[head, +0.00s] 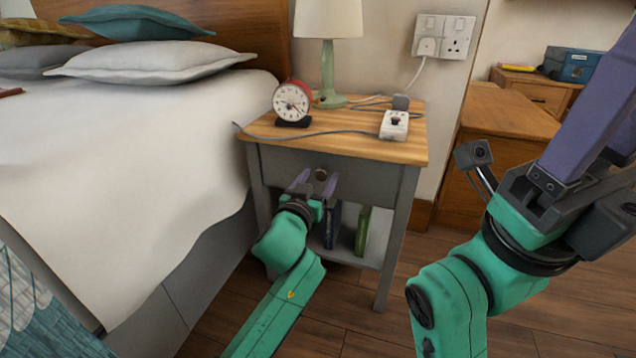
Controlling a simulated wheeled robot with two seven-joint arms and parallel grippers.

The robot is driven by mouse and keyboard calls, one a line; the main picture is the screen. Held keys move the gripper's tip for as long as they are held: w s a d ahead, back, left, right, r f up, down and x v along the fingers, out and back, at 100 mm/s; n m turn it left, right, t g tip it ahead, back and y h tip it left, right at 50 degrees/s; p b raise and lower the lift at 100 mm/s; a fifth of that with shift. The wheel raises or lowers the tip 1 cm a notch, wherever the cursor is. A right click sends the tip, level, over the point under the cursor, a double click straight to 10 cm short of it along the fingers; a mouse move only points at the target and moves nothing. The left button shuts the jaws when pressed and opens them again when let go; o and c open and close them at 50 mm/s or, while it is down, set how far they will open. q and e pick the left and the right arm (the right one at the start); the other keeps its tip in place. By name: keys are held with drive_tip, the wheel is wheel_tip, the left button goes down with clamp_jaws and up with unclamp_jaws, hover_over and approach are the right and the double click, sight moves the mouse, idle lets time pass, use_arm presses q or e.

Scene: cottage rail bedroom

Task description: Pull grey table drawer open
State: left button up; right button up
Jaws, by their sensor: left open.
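The grey bedside table (394,240) has a wooden top and stands beside the bed. Its drawer (365,180) is a grey front just under the top and looks shut. A round brown knob (321,175) sits on the drawer front. My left gripper (316,183) is open in front of the drawer, with one purple finger on each side of the knob. I cannot tell whether the fingers touch it. My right gripper (590,115) is raised at the right, close to the camera. Its purple fingers run out of the picture, so its opening is hidden.
An alarm clock (291,103), a lamp (328,75) and a white power strip (394,125) with cables stand on the tabletop. Books (362,230) stand on the lower shelf. The bed (130,150) closes off the left. Wooden floor (375,335) lies in front.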

use_arm(q)
drive_tip(key=shift+c, duration=0.3)
clamp_jaws()
idle(1.1)
